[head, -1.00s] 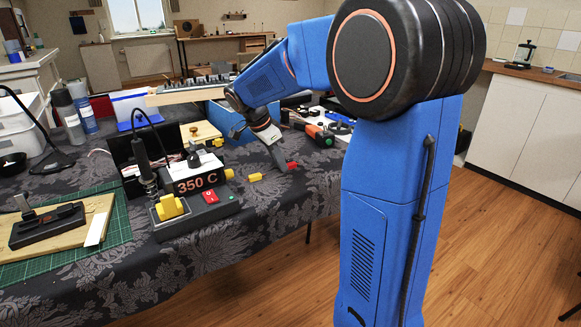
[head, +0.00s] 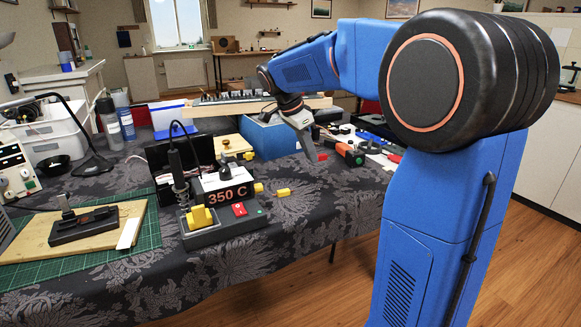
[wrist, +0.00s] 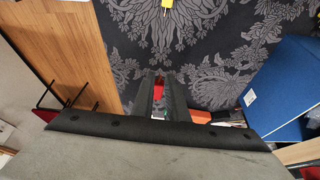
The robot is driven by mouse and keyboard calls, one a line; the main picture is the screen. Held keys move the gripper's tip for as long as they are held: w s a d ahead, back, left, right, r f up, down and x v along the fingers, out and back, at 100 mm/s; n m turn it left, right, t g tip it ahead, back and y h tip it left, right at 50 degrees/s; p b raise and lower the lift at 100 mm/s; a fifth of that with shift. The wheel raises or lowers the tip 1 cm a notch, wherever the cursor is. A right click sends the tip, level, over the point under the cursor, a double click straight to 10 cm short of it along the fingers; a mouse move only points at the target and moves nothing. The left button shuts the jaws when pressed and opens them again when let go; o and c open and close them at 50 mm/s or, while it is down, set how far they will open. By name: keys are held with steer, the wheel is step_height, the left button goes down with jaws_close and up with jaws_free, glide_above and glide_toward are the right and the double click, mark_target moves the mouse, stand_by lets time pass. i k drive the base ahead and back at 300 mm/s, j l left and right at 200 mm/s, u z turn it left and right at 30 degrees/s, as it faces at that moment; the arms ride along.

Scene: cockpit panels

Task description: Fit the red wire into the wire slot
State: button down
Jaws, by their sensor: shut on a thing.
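My gripper (head: 312,157) is over the dark flowered tablecloth, to the right of the station marked 350 C. In the wrist view my gripper (wrist: 160,85) has its fingers close together on a small red piece, which appears to be the red wire (wrist: 158,93). I cannot pick out the wire slot for certain. The 350 C station (head: 226,200) has a yellow plug at its right side. A loose yellow connector (head: 283,192) lies on the cloth beside it.
A blue box (head: 270,138) stands behind my gripper. An orange-and-black tool (head: 350,154) and other small parts lie to the right. A soldering iron stands upright in its holder (head: 200,218) at the left. The cloth in front of the station is clear.

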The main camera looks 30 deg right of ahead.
mark_target(71, 228)
steer(key=i+j, duration=0.1)
steer(key=j, duration=0.2)
steer(key=i+j, duration=0.1)
steer(key=j, duration=0.2)
steer(key=j+u, duration=0.15)
steer(key=j, duration=0.5)
steer(key=i+j+u, duration=0.15)
steer(key=j, duration=0.45)
steer(key=k+j+u, duration=0.1)
steer(key=j+u, duration=0.2)
steer(key=j, duration=0.35)
